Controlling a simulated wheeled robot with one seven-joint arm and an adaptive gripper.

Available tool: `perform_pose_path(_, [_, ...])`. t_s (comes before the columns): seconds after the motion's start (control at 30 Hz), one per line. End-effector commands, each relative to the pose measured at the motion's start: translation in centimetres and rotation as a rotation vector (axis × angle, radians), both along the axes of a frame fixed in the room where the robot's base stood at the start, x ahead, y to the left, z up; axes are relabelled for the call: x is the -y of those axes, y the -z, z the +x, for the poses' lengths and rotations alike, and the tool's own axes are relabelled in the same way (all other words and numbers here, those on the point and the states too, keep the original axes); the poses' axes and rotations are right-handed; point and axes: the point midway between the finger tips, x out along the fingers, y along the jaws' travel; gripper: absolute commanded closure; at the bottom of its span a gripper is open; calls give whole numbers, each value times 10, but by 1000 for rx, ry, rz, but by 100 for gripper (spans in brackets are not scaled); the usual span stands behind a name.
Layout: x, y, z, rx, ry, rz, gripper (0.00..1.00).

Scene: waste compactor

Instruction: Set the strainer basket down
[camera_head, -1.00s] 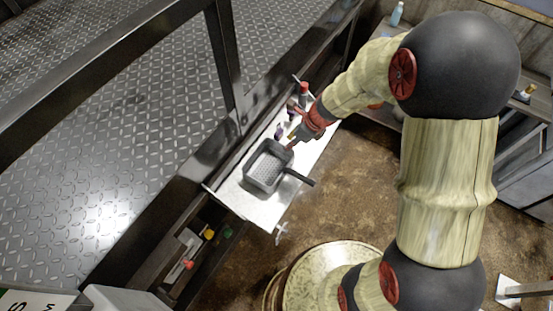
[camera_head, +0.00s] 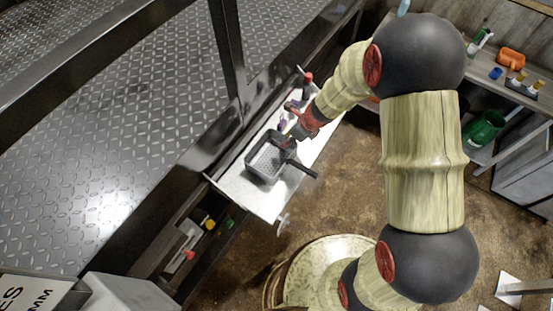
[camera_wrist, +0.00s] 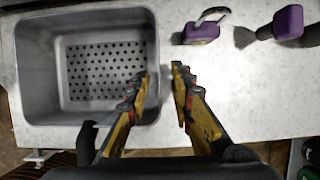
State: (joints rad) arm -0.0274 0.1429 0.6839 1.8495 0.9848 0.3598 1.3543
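The strainer basket (camera_head: 268,176), a grey rectangular tub with a perforated floor and black handle, rests on the pale metal worktop (camera_head: 232,184). It shows at left in the wrist view (camera_wrist: 35,75), empty, its black handle (camera_wrist: 87,145) at the lower edge. My gripper (camera_head: 288,143) is at the basket's upper right rim. In the wrist view my gripper (camera_wrist: 160,82) has its two fingers apart. The left finger overlaps the basket's right wall, and the right finger is over the worktop. I cannot tell whether either touches the wall.
Purple-handled tools (camera_wrist: 202,32) and a brush (camera_wrist: 262,30) lie right of the basket on the worktop. A red-capped bottle (camera_head: 307,82) stands at its far end. An open drawer with small coloured items (camera_head: 208,224) is below left. A black post (camera_head: 225,50) stands behind.

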Motion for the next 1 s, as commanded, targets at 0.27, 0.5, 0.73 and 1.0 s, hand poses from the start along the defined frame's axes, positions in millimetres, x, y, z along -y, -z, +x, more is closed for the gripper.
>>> perform_pose_path(0.27, [0, 0, 0, 0, 0, 0, 94])
perform_pose_path(0.5, [0, 0, 0, 0, -1, 0, 100])
perform_pose_path(0.73, [0, 0, 0, 0, -1, 0, 100])
perform_pose_path(1.0, [0, -1, 0, 1, -1, 1, 100])
